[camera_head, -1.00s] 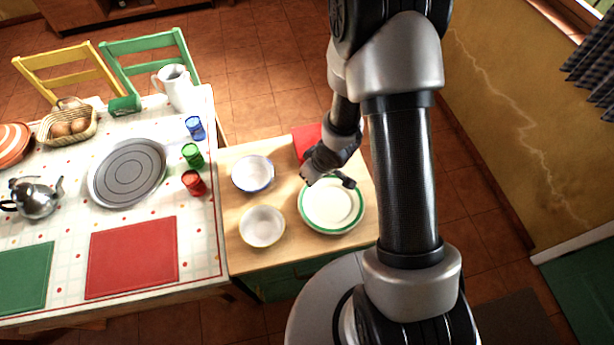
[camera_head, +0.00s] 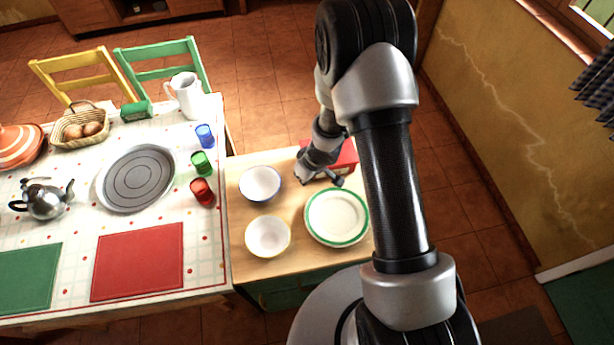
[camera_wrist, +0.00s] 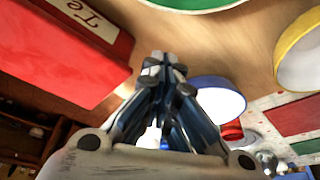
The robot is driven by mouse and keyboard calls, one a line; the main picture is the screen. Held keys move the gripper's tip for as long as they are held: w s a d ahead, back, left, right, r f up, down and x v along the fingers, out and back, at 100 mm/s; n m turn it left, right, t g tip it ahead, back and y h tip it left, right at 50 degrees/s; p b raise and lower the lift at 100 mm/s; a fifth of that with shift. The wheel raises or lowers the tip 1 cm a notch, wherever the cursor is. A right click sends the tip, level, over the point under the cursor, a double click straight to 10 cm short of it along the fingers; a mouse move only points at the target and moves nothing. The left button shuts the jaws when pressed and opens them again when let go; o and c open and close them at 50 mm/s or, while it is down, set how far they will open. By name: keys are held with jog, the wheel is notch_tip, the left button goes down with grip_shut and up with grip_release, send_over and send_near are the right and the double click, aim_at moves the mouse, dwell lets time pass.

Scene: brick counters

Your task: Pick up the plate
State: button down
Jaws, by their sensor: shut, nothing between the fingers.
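The white plate with a green rim (camera_head: 336,217) lies flat on the small wooden counter (camera_head: 296,262), fully in view in the head view. Only its green edge (camera_wrist: 190,4) shows at the top of the wrist view. My gripper (camera_head: 325,182) is beyond the plate in the head view, beside the red box, and apart from the plate. In the wrist view my gripper (camera_wrist: 165,62) has its fingers together with nothing between them.
A red box (camera_head: 343,160) with lettering stands close to my gripper. A blue-rimmed bowl (camera_head: 260,184) and a yellow-rimmed bowl (camera_head: 268,237) stand left of the plate. Red (camera_head: 202,192), green (camera_head: 201,163) and blue (camera_head: 205,136) cups line the dining table's edge.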

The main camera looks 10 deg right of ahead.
aim_at(319, 205)
jog(key=b+x, duration=0.1)
jog(key=x, duration=0.3)
jog(key=shift+s+f, duration=0.1)
jog(key=s+d+b, duration=0.1)
jog(key=s+b, duration=0.1)
jog(key=s, duration=0.1)
jog(key=shift+d+r+b, duration=0.3)
jog(key=shift+d+r, duration=0.05)
jog(key=shift+d, duration=0.05)
jog(key=shift+s+d+r, duration=0.1)
jog(key=shift+s+d, duration=0.05)
jog(key=shift+s, duration=0.1)
jog(key=s+d, duration=0.1)
jog(key=s, duration=0.1)
jog(key=s+d+b, duration=0.1)
jog(key=s, duration=0.1)
jog(key=s+d+b, duration=0.1)
jog(key=shift+s+d, duration=0.15)
jog(key=shift+s, duration=0.25)
jog(key=shift+w, duration=0.2)
